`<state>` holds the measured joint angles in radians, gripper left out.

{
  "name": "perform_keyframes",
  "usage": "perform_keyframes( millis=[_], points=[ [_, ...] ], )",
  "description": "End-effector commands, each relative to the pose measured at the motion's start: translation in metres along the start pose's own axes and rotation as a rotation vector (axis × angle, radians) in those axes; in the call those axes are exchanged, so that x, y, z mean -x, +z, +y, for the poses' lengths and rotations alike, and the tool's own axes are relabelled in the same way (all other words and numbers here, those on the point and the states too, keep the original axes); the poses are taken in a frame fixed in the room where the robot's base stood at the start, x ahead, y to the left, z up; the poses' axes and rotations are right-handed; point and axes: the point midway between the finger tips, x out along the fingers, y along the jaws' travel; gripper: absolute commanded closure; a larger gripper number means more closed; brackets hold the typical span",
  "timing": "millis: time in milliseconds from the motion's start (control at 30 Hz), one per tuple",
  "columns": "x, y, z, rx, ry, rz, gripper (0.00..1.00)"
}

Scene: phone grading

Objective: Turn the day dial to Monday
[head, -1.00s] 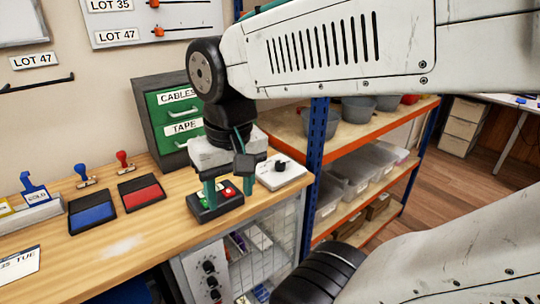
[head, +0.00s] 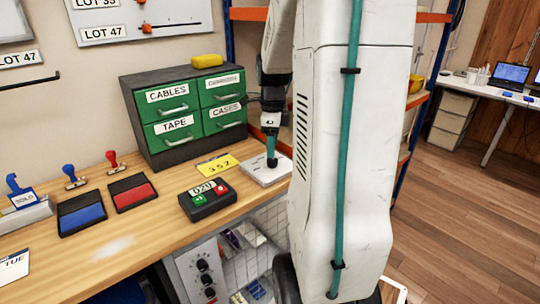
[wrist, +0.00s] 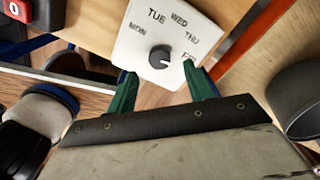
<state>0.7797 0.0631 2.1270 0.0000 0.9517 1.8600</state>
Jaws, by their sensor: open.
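The day dial is a white plate (wrist: 190,25) marked MON, TUE, WED, THU and a partly covered FRI, with a round dark knob (wrist: 160,57). A small pale mark shows on the knob's lower right side, too small to read surely as a setting. In the head view the plate (head: 254,174) lies at the bench's right end, its knob hidden. My gripper (wrist: 159,70) is open and empty, its green fingers near the lower corners of the plate, one on each side of the knob. In the head view my gripper (head: 271,161) points down over the plate.
A button box (head: 208,199) with green and red buttons stands left of the dial. A yellow card (head: 217,165) lies behind it, before the green drawer cabinet (head: 187,113). Ink pads and stamps are farther left. My arm hides much of the shelf rack.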

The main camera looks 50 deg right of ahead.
Motion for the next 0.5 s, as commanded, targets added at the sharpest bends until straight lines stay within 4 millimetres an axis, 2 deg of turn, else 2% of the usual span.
perform_keyframes(
  millis=[33,200,500],
  points=[
    [-0.010,0.000,0.001,0.001,0.003,0.001,0.48],
    [-0.033,0.000,0.001,0.002,0.002,0.001,0.48],
    [-0.044,0.001,0.000,0.004,-0.001,0.000,0.48]
  ],
)
